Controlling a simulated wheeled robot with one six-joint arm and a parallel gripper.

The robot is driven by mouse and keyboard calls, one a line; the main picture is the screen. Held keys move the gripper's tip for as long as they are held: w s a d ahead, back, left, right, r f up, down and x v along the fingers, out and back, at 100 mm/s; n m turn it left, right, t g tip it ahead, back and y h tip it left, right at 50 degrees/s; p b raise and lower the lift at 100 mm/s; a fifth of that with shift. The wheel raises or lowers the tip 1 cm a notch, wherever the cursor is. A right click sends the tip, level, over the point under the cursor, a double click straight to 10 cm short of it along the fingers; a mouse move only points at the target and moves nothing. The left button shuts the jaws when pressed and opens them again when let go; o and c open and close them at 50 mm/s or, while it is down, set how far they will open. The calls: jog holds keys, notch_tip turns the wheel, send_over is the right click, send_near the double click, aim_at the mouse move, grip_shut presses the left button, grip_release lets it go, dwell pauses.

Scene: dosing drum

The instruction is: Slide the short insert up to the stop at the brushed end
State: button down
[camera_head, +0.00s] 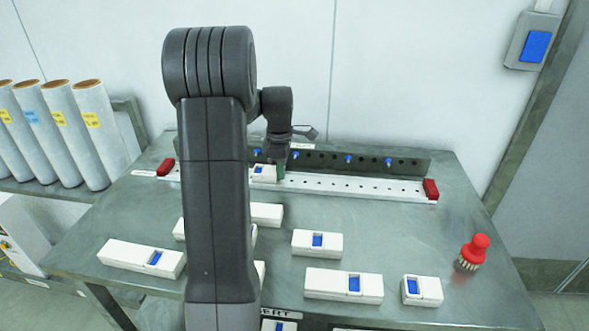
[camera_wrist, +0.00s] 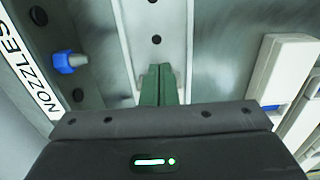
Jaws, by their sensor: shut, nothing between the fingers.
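A short white insert with a blue window (camera_head: 264,173) sits on the pale perforated rail (camera_head: 340,187), left of the rail's middle and apart from both ends. A red stop (camera_head: 166,167) stands at the rail's left end and another red stop (camera_head: 431,189) at its right end. I cannot tell which end is brushed. My gripper (camera_head: 281,172) is at the insert's right side; whether it touches is unclear. In the wrist view its green fingers (camera_wrist: 160,84) are together and empty over the rail (camera_wrist: 152,25).
A dark panel with blue nozzles (camera_head: 348,160) stands behind the rail. Several white blocks, such as one (camera_head: 317,243) and another (camera_head: 344,285), lie on the table in front. A red brush (camera_head: 473,252) stands at right. The rail right of my gripper is clear.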

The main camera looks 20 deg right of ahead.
jog(key=w+a+p, duration=0.1)
jog(key=w+a, duration=0.3)
jog(key=a, duration=0.3)
jog(key=w+a+p, duration=0.2)
jog(key=w+a, duration=0.3)
jog(key=a, duration=0.3)
jog(key=w+a+p, duration=0.2)
jog(key=w+a, duration=0.2)
jog(key=a, duration=0.3)
jog(key=shift+w+a, duration=0.25)
jog(key=shift+w, duration=0.1)
